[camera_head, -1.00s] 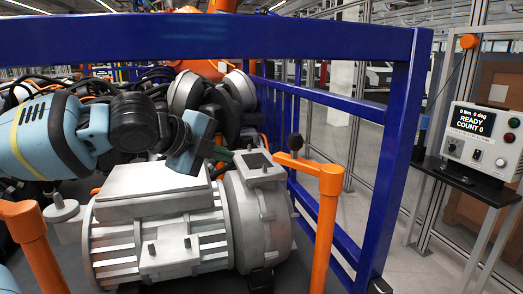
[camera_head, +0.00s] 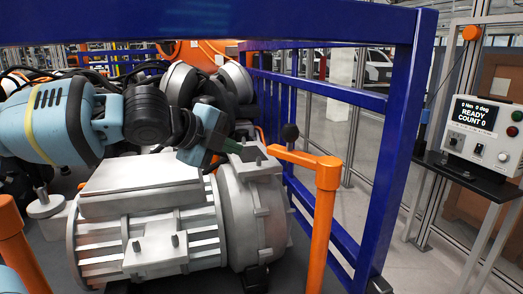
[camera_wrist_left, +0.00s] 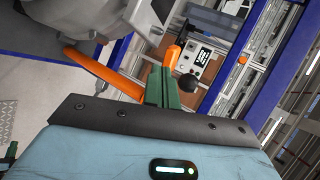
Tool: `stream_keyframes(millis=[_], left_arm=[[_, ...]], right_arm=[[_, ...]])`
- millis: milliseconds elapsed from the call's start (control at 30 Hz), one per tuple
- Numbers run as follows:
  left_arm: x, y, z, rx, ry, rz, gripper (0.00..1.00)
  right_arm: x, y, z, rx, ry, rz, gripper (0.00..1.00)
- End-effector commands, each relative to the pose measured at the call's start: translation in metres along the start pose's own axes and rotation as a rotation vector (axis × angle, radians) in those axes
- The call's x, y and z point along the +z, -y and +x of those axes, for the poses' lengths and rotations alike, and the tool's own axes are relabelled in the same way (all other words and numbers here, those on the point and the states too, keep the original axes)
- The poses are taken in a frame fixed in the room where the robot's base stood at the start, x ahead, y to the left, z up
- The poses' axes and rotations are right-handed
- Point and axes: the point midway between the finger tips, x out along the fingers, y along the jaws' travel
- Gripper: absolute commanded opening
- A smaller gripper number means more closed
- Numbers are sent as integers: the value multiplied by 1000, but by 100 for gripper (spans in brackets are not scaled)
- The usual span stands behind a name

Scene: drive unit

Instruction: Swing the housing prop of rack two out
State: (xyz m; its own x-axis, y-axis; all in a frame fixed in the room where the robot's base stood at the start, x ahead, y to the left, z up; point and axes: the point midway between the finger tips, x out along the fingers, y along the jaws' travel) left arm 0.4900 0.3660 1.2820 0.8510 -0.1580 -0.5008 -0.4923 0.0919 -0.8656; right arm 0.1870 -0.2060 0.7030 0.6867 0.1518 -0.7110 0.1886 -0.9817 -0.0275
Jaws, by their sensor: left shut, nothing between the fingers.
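The orange prop (camera_head: 327,185) has an upright post on the right of the grey ribbed housing (camera_head: 150,235). Its orange arm reaches left over the housing's right end, and a black ball knob (camera_head: 290,132) stands up from it. My left gripper (camera_head: 236,148) has dark green fingers, shut and empty, just above the housing's top right end, left of the knob. Contact cannot be told.
A blue rack frame (camera_head: 395,150) stands behind and right of the prop, with a top bar across the view. Another orange post (camera_head: 15,235) is at the left. A control box (camera_head: 485,133) reading READY COUNT 0 stands outside on the right.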

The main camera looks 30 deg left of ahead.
Motion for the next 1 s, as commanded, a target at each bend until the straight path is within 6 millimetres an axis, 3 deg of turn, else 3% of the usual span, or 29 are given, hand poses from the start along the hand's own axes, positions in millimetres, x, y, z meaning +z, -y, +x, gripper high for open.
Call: stream_keyframes(millis=[33, 200, 400, 600, 1000], left_arm=[[1, -6, 16, 14, 2, -1, 0], [1, -6, 47, 12, 1, -1, 0], [0, 10, 68, 3, 1, 1, 0], [0, 19, 78, -1, 1, 0, 0], [0, 21, 80, -2, 0, 0, 0]], right_arm=[[9, 2, 1, -3, 17, 5, 0], [22, 7, 3, -9, 38, 18, 0], [25, 10, 4, -11, 44, 29, 0], [24, 10, 5, -10, 42, 28, 0], [24, 7, 4, -11, 43, 18, 0]])
